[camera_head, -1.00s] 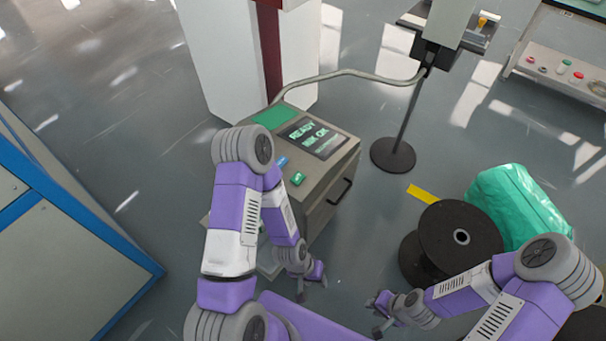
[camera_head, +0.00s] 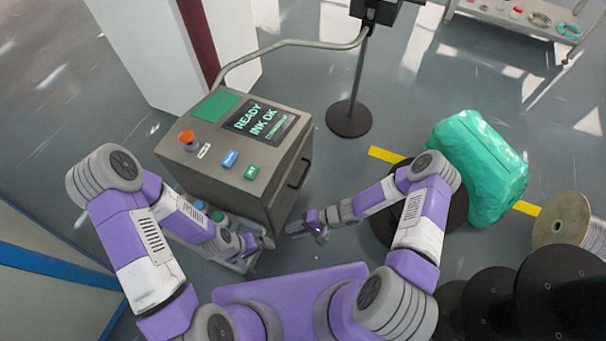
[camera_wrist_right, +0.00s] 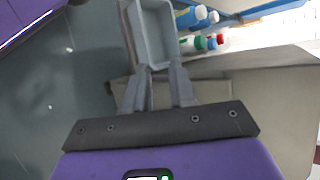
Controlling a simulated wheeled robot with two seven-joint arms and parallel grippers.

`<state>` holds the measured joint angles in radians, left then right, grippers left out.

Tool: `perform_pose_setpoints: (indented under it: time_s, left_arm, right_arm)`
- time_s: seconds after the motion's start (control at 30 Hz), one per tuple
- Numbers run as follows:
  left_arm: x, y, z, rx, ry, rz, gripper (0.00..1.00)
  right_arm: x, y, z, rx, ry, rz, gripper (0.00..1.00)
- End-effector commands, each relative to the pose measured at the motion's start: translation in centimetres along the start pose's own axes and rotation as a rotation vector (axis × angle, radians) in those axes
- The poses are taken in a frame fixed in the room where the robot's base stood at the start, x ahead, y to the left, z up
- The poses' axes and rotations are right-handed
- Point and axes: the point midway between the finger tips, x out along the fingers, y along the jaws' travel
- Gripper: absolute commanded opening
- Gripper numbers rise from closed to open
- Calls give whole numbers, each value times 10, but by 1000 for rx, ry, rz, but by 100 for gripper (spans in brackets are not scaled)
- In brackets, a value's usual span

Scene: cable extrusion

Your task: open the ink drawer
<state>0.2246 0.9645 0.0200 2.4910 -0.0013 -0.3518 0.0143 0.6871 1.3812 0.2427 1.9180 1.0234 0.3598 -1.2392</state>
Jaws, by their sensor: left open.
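The grey printer cabinet (camera_head: 215,165) has a lit screen reading "READY INK OK" and a dark bar handle (camera_head: 300,172) on its right-hand face. No gap around a drawer front shows there. My right gripper (camera_head: 303,228) is low in front of that face, below and apart from the handle. The handle is not visible there. My left gripper (camera_head: 268,243) is open and empty, just left of the right one, near the cabinet's lower corner.
Bottles with coloured caps (camera_wrist_right: 205,42) stand beside a grey open tray (camera_wrist_right: 153,32) near the cabinet. A black stand base (camera_head: 349,118) is behind, a green wrapped bundle (camera_head: 475,165) to the right. Black spools (camera_head: 485,295) fill the lower right.

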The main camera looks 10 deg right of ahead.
Motion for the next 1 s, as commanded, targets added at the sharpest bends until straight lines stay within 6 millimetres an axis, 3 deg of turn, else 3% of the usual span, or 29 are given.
perform_pose_setpoints:
  time_s: [0.07,0.2,0.33,0.53,1.0]
  left_arm:
    - [1,0,0,0,0,0,100]
    - [2,-1,0,0,1,0,100]
    - [2,-1,0,0,1,0,100]
    - [5,-2,0,0,1,0,100]
    - [32,-12,-2,-1,1,0,100]
  right_arm:
    - [1,-9,-41,7,130,-176,25]
    - [-22,-12,-112,-20,419,-385,25]
    - [-51,-2,-158,-40,657,-465,25]
    - [-71,9,-187,-55,814,-486,25]
    - [-33,-18,-231,-58,815,-485,25]
